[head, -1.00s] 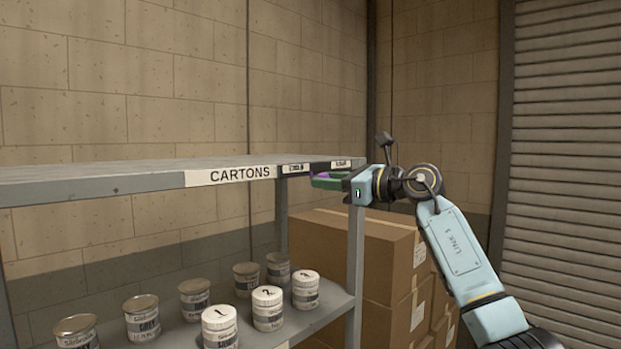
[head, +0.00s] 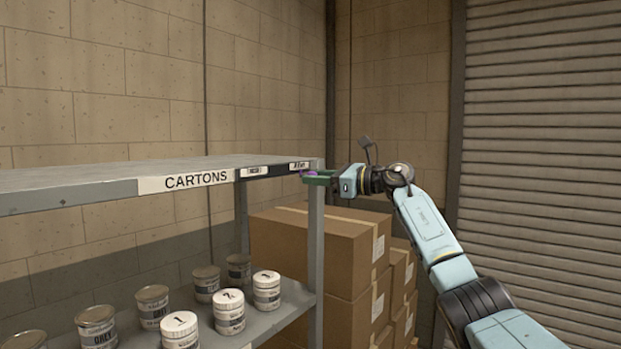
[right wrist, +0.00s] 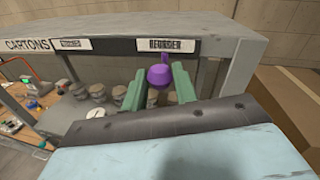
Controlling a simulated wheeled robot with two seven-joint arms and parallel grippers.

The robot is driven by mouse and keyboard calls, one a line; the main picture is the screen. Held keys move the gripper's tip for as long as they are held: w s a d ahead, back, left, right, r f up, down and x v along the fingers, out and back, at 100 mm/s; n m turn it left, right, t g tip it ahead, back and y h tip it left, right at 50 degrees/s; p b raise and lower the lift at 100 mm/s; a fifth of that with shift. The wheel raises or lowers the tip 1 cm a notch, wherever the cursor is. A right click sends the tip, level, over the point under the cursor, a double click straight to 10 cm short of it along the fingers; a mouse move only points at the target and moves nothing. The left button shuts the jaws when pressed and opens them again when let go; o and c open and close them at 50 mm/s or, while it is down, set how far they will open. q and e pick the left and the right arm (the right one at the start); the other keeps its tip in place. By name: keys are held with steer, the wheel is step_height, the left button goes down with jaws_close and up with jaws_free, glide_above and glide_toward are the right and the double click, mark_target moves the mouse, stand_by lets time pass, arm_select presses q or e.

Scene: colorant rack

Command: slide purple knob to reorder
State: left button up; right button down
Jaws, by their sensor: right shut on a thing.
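The purple knob (right wrist: 159,74) sits at the front edge of the rack's upper shelf, just under the REORDER label (right wrist: 172,46). A short purple pointer rises from it toward that label. My right gripper (right wrist: 158,85) has its two green fingers on either side of the knob and is shut on it. In the head view the right gripper (head: 315,178) reaches the shelf's right end from the right and partly hides the knob (head: 311,173). The dark label strip (right wrist: 120,46) carries a second white label (right wrist: 87,44) farther left. My left gripper is out of view.
The shelf edge bears a CARTONS sign (head: 196,180). Several paint cans, such as the one marked 1 (head: 180,328), stand on the lower shelf. A grey rack post (head: 315,250) and stacked cardboard boxes (head: 318,250) are below the right gripper.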

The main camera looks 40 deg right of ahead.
steer(key=c, duration=1.5)
jaws_free()
steer(key=shift+d+r, duration=0.1)
steer(key=shift+d, duration=0.15)
steer(key=o, duration=0.4)
steer(key=shift+d, duration=0.15)
steer(key=b+v, duration=0.5)
steer(key=v, duration=0.8)
steer(key=shift+s, duration=0.25)
